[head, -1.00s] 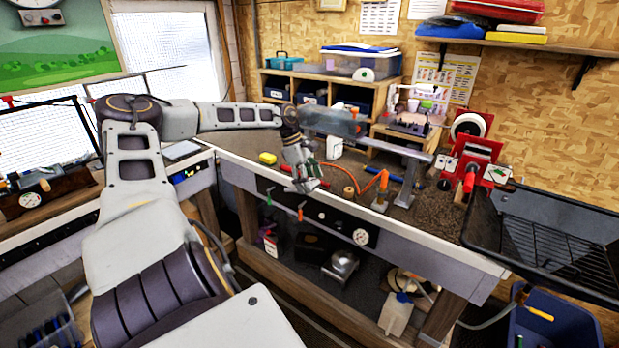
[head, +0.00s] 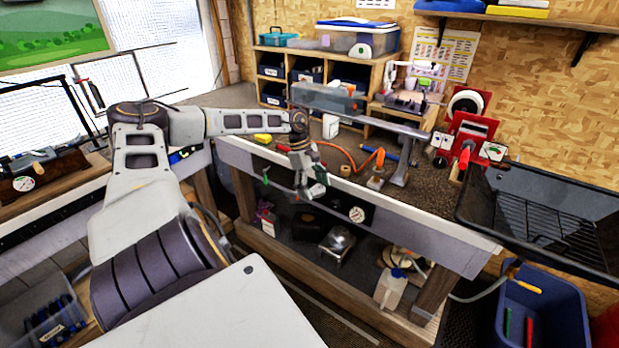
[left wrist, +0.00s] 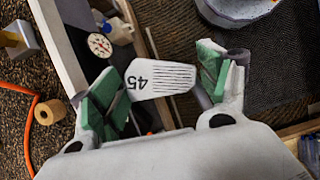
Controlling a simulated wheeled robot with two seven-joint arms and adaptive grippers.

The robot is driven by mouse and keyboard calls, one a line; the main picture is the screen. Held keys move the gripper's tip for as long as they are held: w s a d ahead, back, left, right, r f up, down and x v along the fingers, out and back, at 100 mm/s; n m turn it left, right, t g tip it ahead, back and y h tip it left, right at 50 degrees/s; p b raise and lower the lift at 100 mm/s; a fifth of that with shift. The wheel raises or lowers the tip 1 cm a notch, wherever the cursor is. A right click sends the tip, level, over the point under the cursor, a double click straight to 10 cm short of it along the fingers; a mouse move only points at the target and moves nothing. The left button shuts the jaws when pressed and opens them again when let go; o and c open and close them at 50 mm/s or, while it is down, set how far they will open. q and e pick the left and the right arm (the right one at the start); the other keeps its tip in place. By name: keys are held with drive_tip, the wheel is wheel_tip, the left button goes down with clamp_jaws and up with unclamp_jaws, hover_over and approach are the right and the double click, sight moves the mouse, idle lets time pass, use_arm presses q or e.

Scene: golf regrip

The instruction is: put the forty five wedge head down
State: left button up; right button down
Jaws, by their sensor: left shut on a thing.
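The forty five wedge head (left wrist: 158,80) shows in the left wrist view, with a pale face, dark grooves and "45" upside down on it. It lies between the green-padded fingers of my left gripper (left wrist: 152,92), which is shut on it. In the head view my left gripper (head: 310,182) points down at the front edge of the workbench (head: 420,220). The wedge head is too small to make out there. My right gripper is in neither view.
On the bench are an orange hose (head: 345,160), a cork-coloured roll (left wrist: 45,112), a yellow block (head: 263,137) and a grey post (head: 400,160). A red machine (head: 468,148) and a black tray with a rack (head: 545,225) stand at right. A blue bin (head: 545,320) is below.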

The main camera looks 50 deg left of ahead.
use_arm(q)
drive_tip(key=w+d+f+m+g, duration=0.1)
drive_tip(key=d+f+m+g, duration=0.2)
drive_tip(key=d, duration=0.5)
drive_tip(key=w+d+f+m, duration=0.1)
drive_tip(key=d+f+m, duration=0.3)
drive_tip(key=d+m, duration=0.3)
drive_tip(key=w+d+r+m+g+y, duration=0.1)
drive_tip(key=d+m+y, duration=0.1)
drive_tip(key=d+m, duration=0.3)
drive_tip(key=w+d+r+m+g+y, duration=0.1)
drive_tip(key=d+m, duration=0.4)
drive_tip(key=d, duration=0.9)
drive_tip(key=shift+w+d+r+m+y, duration=0.2)
drive_tip(key=shift+w+d+m+y, duration=0.1)
drive_tip(key=shift+y, duration=0.5)
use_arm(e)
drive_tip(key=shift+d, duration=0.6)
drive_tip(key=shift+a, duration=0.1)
